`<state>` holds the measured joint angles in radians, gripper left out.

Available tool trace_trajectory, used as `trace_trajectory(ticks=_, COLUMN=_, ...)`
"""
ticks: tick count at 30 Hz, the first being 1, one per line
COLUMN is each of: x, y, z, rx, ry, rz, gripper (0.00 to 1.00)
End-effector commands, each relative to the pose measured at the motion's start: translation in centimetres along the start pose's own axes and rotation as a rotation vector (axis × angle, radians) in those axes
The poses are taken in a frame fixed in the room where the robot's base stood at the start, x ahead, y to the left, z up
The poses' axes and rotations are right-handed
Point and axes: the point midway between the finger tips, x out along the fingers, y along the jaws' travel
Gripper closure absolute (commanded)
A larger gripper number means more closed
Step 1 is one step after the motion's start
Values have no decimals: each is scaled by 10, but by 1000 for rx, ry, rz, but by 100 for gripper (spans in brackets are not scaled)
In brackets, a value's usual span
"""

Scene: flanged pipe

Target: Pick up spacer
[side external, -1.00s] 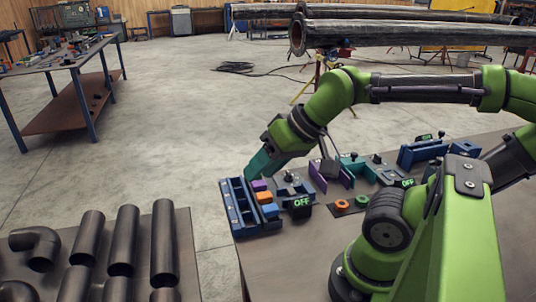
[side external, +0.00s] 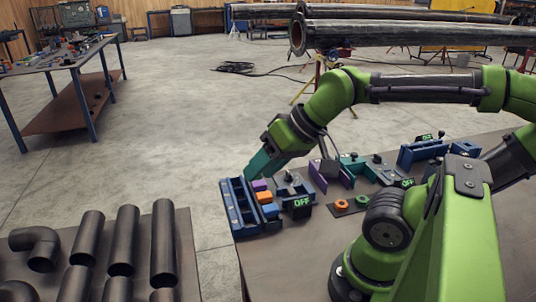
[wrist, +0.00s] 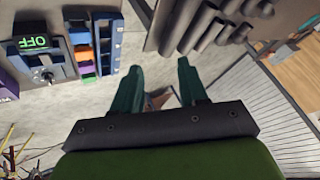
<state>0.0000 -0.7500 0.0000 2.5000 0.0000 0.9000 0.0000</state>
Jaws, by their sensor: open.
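Small coloured blocks sit in a row beside a blue slotted tray (side external: 237,207) at the table's left edge: a purple block (side external: 259,185), an orange block (side external: 264,197) and a blue block (side external: 270,210). I cannot tell which one is the spacer. The row also shows in the wrist view, with an orange block (wrist: 84,53), left of my fingers. My gripper (side external: 252,177) has teal fingers and is by the far end of the tray in the side view. In the wrist view my gripper (wrist: 159,66) is open and empty, its fingers apart over bare floor.
A fixture with a lit OFF display (side external: 301,202) stands right of the blocks. Purple and teal brackets (side external: 335,174) stand behind it. An orange ring (side external: 342,204) and a green ring (side external: 362,201) lie nearby. Dark pipes (side external: 125,240) lie on a separate table at left.

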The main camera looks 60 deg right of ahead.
Motion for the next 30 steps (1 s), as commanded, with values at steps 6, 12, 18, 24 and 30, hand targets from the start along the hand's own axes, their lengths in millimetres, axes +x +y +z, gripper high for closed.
trace_trajectory(ticks=6, x=0, y=0, z=0, rx=0, ry=0, rz=0, gripper=53)
trace_trajectory(ticks=12, x=0, y=0, z=0, rx=1, ry=-1, rz=1, gripper=53)
trace_trajectory(ticks=18, x=18, y=15, z=-12, rx=74, ry=-79, rz=60, gripper=53)
trace_trajectory(ticks=24, x=42, y=61, z=-42, rx=686, ry=-202, rz=301, gripper=53)
trace_trajectory(ticks=30, x=49, y=100, z=-61, rx=1331, ry=-148, rz=582, gripper=53)
